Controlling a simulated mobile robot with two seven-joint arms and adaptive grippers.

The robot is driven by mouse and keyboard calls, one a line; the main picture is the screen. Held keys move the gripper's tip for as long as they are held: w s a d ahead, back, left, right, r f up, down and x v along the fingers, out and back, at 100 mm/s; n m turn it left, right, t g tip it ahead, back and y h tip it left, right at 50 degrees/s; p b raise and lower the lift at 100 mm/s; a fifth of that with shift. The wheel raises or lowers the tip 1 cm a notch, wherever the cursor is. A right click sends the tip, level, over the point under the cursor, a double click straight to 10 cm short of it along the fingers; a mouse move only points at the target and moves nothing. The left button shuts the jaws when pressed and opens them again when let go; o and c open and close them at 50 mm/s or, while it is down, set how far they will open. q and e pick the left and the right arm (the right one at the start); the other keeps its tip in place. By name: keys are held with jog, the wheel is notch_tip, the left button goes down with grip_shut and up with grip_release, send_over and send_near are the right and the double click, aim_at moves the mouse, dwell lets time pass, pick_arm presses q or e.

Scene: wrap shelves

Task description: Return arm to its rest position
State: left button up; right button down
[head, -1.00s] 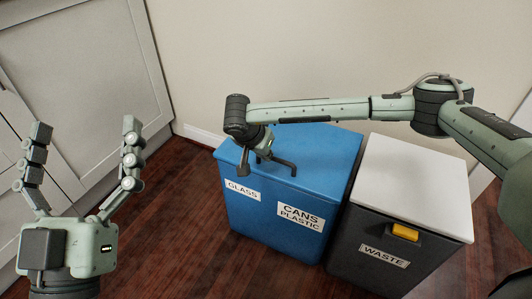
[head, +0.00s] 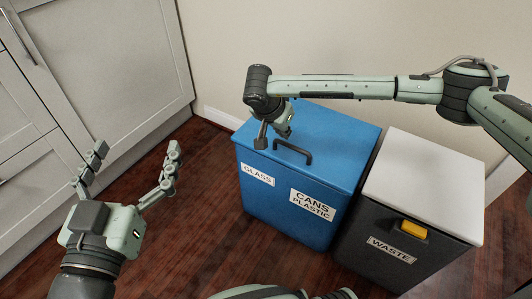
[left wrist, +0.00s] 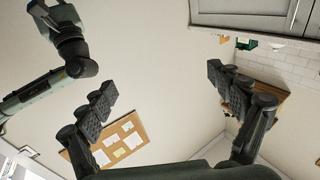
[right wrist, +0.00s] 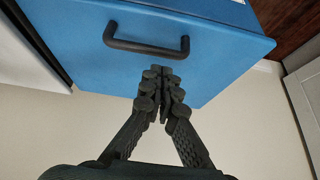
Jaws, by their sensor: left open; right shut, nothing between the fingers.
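My left gripper (head: 137,152) is at the left of the head view, in front of the grey cabinets. Its fingers are spread wide and hold nothing; they also show apart in the left wrist view (left wrist: 162,82). The handle (head: 292,152) is free of the fingers.
The blue bin (head: 290,200) has glass and cans/plastic labels. A dark waste bin (head: 375,250) with a white lid stands beside it. Grey cabinets (head: 100,70) line the left; a pale wall is behind. The wooden floor (head: 200,215) between cabinets and bins is clear.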

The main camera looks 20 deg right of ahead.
jog(key=s+a, duration=0.6)
jog(key=a, duration=0.1)
jog(key=shift+s+a+f, duration=0.2)
jog(key=shift+f, duration=0.25)
